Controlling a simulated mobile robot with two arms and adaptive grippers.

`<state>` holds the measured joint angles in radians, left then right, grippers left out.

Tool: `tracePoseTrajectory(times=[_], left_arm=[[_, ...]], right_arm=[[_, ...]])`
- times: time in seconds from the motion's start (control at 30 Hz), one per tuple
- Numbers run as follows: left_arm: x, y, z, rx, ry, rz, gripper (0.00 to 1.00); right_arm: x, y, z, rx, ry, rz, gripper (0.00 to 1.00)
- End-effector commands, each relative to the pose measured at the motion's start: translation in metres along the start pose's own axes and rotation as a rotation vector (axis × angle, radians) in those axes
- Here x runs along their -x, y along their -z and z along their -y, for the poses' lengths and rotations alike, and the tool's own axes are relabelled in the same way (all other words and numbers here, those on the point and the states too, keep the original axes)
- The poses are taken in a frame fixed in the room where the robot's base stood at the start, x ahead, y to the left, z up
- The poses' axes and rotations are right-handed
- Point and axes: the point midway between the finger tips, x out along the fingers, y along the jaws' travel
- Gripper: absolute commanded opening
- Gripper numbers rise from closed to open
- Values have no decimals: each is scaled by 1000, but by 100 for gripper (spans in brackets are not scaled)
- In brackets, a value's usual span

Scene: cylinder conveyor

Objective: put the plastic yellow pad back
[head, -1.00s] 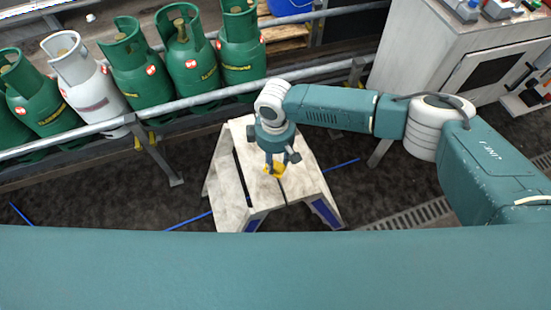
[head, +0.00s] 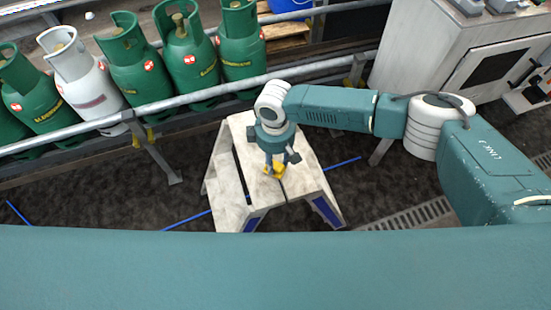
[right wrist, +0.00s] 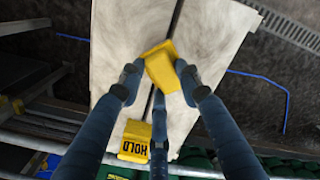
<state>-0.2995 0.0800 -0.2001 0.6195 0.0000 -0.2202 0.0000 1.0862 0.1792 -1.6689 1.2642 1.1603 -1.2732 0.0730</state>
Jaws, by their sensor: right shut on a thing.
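My right gripper (head: 277,164) points down over the top of a pale step stool (head: 235,165). The yellow plastic pad (head: 280,171) shows between its fingers. In the right wrist view, my right gripper (right wrist: 160,88) has its dark fingers around a yellow piece (right wrist: 162,64) and is shut on it. A yellow piece marked HOLD (right wrist: 134,141) shows nearer the palm, beside the middle finger. I cannot tell whether both yellow pieces are one object, as a finger hides part. Whether the pad touches the stool is unclear. My left gripper is not in view.
Green gas cylinders (head: 190,65) and one white cylinder (head: 88,85) stand in a row behind a grey rail (head: 210,94). A pale cabinet (head: 420,45) stands at the upper right. Dark floor with a drain grate (head: 410,215) lies around the stool.

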Motion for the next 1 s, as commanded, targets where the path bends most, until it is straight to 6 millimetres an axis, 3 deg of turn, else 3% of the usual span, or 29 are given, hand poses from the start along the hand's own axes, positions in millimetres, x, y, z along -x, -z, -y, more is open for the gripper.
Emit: tracePoseTrajectory(times=[0.27, 0.3, 0.4, 0.77, 1.0], left_arm=[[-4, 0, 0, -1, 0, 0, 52], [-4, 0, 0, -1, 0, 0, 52], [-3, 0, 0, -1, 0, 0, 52], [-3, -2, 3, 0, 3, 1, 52], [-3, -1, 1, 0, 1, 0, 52]], right_arm=[[-6, 0, 0, 0, 0, 0, 9], [-6, 0, 0, 0, 0, 0, 36], [-6, 0, 0, 0, 0, 0, 56], [-2, 0, 0, 0, 0, -1, 56], [37, 1, -1, 1, -1, -4, 56]])
